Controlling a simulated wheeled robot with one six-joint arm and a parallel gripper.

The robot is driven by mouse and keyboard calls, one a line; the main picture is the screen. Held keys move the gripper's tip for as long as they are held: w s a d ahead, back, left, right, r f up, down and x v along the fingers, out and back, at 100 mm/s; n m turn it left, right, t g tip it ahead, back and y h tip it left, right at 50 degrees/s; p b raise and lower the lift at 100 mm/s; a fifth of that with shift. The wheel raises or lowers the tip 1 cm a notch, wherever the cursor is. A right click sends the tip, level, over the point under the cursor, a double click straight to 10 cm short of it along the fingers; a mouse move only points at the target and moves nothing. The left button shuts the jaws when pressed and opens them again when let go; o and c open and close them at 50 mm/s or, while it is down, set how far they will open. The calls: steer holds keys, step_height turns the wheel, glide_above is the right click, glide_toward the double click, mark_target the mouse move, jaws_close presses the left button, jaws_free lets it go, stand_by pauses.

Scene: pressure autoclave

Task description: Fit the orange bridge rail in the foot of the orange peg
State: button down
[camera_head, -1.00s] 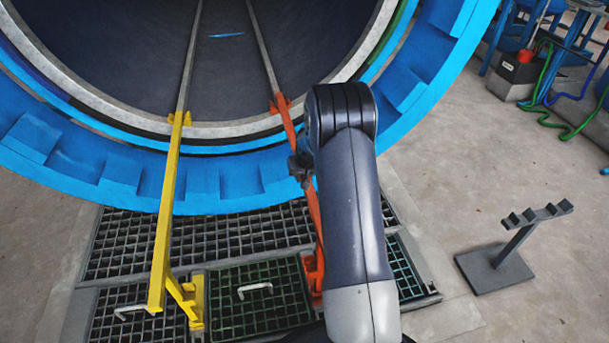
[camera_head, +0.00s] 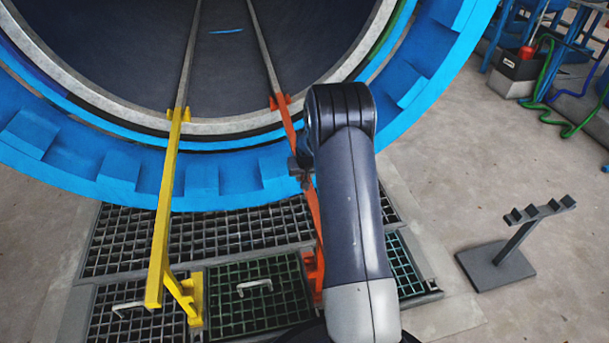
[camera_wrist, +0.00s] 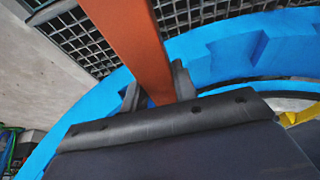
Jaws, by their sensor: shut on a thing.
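The orange bridge rail (camera_head: 290,128) slopes from the vessel mouth down toward my side, partly hidden behind my arm. Its far end meets an orange fitting (camera_head: 281,102) at the rim, in line with the right inner track; I cannot tell whether it is seated there. My gripper (camera_head: 301,170) is shut on the rail near its middle. In the wrist view the rail (camera_wrist: 135,40) runs between the two dark fingers (camera_wrist: 157,90). An orange support (camera_head: 314,270) stands on the grating below the near end, partly covered by my arm; contact there cannot be told.
A yellow rail (camera_head: 165,210) spans from the left track to a yellow support (camera_head: 190,301). The blue vessel ring (camera_head: 120,175) rises close behind. Floor gratings (camera_head: 250,292) have white handles. A dark stand (camera_head: 497,267) is at right, with clear floor around it.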

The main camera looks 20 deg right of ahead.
steer(key=shift+f, duration=0.25)
steer(key=c, duration=1.4)
jaws_free()
steer(key=o, duration=0.4)
steer(key=shift+c, duration=0.2)
steer(key=shift+f, duration=0.1)
steer(key=p+v, duration=0.3)
steer(key=v, duration=0.8)
steer(key=shift+w+f, duration=0.1)
